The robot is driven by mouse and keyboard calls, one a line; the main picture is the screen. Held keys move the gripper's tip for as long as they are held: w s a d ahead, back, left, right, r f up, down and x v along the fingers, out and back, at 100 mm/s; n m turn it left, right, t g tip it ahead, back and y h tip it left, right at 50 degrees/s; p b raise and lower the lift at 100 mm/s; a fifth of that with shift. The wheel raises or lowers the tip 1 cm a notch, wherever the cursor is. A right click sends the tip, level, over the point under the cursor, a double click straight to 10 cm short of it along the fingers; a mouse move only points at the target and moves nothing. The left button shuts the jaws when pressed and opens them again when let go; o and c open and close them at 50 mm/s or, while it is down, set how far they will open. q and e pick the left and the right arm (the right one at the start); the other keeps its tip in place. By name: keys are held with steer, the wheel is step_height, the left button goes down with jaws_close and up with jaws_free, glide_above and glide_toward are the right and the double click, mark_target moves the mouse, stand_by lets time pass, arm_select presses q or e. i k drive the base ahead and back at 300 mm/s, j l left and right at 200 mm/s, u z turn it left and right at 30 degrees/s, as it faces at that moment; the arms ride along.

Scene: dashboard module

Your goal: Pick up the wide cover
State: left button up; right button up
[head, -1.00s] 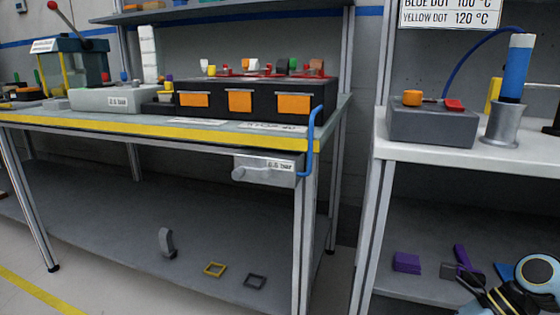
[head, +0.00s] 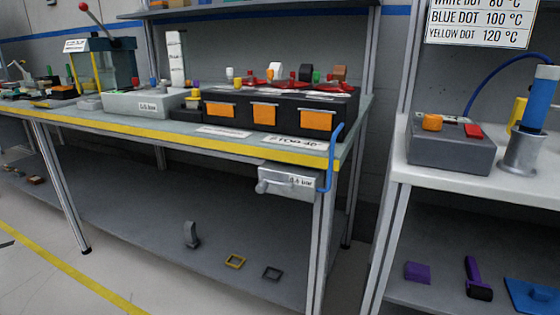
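I cannot tell for sure which thing is the wide cover. On the right bench's lower shelf lie a flat blue plate (head: 532,295) with a raised part, a purple block (head: 417,272) and a purple-handled tool with a dark head (head: 478,280). The blue plate is cut by the right edge of the picture. A black module (head: 277,108) with several orange panels stands on the left bench, with small coloured parts on top. Neither of my grippers is in view.
The left bench (head: 215,139) has a yellow front edge, a crank box (head: 290,180) and a blue hose handle (head: 333,155). Its lower shelf holds a grey bracket (head: 191,235) and two small square frames. A grey box (head: 450,146) and a metal cup (head: 523,153) stand on the right bench.

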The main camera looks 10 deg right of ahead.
mark_target(527, 299)
steer(key=z, duration=1.9)
